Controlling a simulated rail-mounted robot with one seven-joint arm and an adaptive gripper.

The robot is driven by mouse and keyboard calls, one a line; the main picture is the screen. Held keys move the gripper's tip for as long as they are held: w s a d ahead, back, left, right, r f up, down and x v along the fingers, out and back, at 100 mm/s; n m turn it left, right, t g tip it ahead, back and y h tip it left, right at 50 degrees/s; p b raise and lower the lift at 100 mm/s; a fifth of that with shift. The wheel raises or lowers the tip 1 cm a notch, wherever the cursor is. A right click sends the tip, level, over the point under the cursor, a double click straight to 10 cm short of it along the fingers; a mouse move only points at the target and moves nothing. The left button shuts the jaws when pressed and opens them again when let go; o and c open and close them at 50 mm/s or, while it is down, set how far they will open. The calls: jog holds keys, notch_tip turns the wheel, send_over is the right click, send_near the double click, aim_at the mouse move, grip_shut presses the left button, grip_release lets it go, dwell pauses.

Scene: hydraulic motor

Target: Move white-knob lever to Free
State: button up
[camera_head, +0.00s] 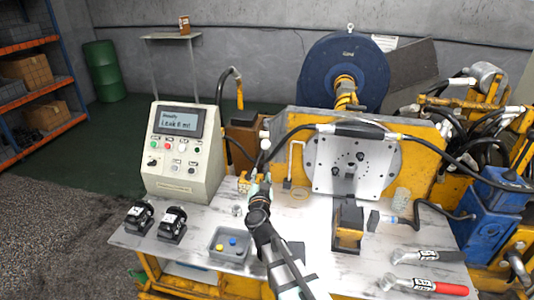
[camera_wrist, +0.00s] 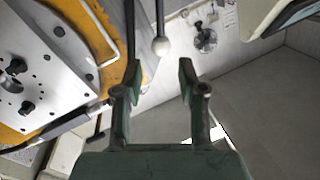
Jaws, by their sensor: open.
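The white-knob lever shows in the wrist view as a white ball (camera_wrist: 161,46) on a thin dark rod. The ball lies just beyond my gripper's fingertips (camera_wrist: 160,72), between the two fingers in the picture. My gripper is open, with nothing between its fingers, and I see no contact with the knob. In the head view my gripper (camera_head: 257,180) is over the table, left of the yellow panel (camera_head: 290,120). A small white knob (camera_head: 265,134) shows at that panel's left edge, above my gripper. No "Free" marking is readable.
A control box with a screen (camera_head: 179,122) stands left of my gripper. A black hose (camera_head: 300,128) crosses the panel above a grey flange plate (camera_head: 353,165). A white bent rod (camera_head: 296,152) stands close to the right.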

aim_at(262, 153)
jog(key=w, duration=1.1)
jog(key=w+a, duration=0.1)
jog(key=w, duration=0.4)
jog(key=shift+w+a, duration=0.1)
jog(key=shift+w, duration=0.05)
grip_shut()
